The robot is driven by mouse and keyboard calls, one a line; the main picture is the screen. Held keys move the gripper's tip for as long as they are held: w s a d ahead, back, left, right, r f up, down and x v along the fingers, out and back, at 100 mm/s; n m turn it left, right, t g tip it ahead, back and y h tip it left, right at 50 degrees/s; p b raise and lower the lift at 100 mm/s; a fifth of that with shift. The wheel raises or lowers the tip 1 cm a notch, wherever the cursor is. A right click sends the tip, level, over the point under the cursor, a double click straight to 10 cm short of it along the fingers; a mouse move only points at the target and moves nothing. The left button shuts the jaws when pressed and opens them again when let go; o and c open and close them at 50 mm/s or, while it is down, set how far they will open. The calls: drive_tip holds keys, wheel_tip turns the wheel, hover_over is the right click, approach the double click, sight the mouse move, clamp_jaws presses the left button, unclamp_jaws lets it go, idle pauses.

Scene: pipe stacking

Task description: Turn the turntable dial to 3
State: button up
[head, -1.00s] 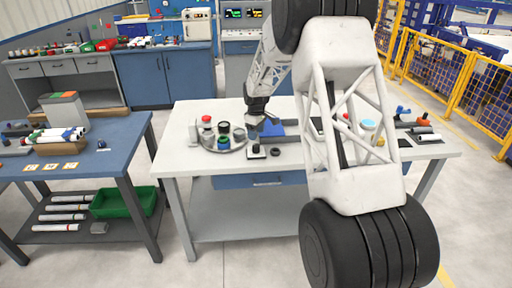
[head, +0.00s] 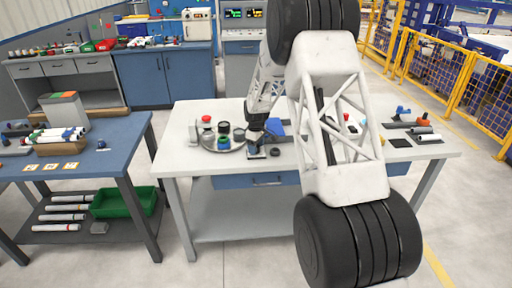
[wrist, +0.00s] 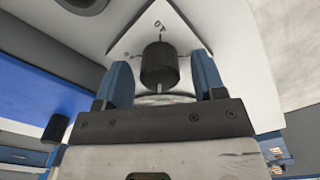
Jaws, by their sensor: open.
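The dial's black knob (wrist: 159,66) stands on a pale plate (wrist: 183,35) in the wrist view. Small dark marks are on the plate beyond the knob, too small to read surely. My gripper (wrist: 160,72) is open, with one blue finger on each side of the knob and a visible gap on both sides. In the head view my gripper (head: 255,148) is down over the dial at the front of the white table, hiding most of it. The round grey turntable (head: 238,147) is just left of it and carries several small jars.
A blue block (head: 274,127) lies behind my gripper on the white table (head: 180,158). A blue drawer (head: 232,182) is under the table's front. A red-capped jar (head: 206,120) stands on the turntable's left side. Pipe parts (head: 424,134) lie at the table's right.

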drive_tip(key=shift+f, duration=0.1)
drive_tip(key=c, duration=0.9)
